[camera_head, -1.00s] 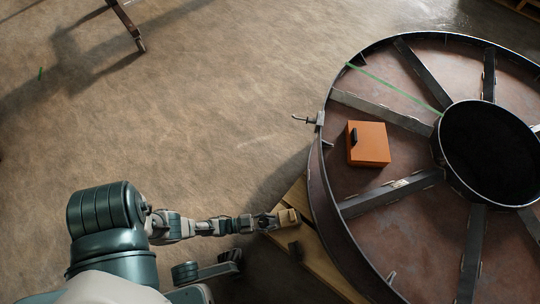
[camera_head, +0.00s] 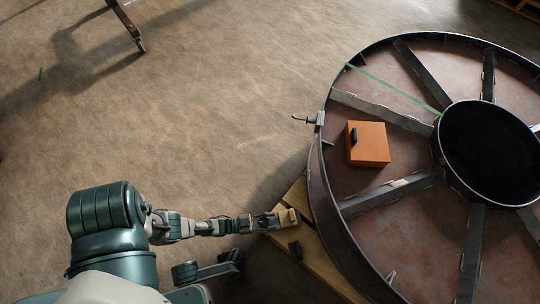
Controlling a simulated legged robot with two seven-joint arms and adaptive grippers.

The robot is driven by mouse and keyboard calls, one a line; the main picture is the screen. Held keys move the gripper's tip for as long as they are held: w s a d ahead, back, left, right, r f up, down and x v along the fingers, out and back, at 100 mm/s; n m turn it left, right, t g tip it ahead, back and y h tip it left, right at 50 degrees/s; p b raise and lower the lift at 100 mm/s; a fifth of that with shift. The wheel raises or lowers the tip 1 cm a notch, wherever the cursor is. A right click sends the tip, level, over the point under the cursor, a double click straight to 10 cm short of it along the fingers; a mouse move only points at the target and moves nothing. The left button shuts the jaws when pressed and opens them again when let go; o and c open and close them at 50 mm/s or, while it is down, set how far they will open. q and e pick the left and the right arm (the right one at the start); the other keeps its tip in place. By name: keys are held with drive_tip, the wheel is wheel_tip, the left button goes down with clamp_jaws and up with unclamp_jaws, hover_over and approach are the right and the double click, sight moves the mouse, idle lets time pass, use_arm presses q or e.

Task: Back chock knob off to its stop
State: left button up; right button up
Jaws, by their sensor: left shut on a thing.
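A tan chock block (camera_head: 288,217) stands on the wooden pallet against the left rim of the big steel reel (camera_head: 330,222). My left gripper (camera_head: 275,220) reaches it from the left, its fingers at the block's near face. The left gripper is shut on the chock's knob, which is too small and too covered by the fingers to make out. How far the knob is backed off cannot be seen.
An orange box (camera_head: 368,144) sits on the reel face. A clamp (camera_head: 318,119) juts from the rim. The floor at upper left is mostly clear.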

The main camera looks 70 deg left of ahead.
use_arm(q)
drive_tip(key=o, duration=0.9)
drive_tip(key=shift+s, duration=0.1)
drive_tip(key=shift+o, duration=0.2)
drive_tip(key=v, duration=1.2)
drive_tip(key=o, duration=0.3)
drive_tip(key=shift+f, duration=0.1)
